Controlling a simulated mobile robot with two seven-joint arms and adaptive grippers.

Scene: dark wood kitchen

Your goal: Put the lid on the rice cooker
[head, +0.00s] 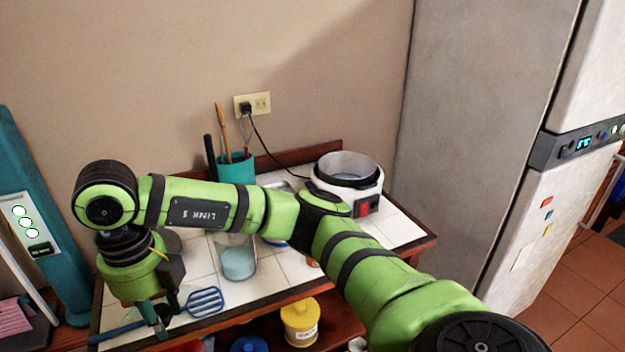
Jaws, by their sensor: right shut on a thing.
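The white rice cooker (367,197) stands at the back right of the tiled counter, its top open and its dark-rimmed inner pot showing. I cannot make out its lid for sure; a greyish round thing (170,243) is partly hidden behind my right wrist. My right arm reaches across the counter to the left. My right gripper (163,318) points down at the front left and is shut, seemingly on the handle of a blue slotted turner (205,302). The grip itself is small and partly hidden. My left gripper is not in view.
A glass jug (238,262) stands mid-counter under my arm. A teal utensil holder (236,168) is at the back wall, near the cooker's cord and outlet (252,104). A yellow canister (301,322) is on the lower shelf. The fridge (480,130) stands right of the counter.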

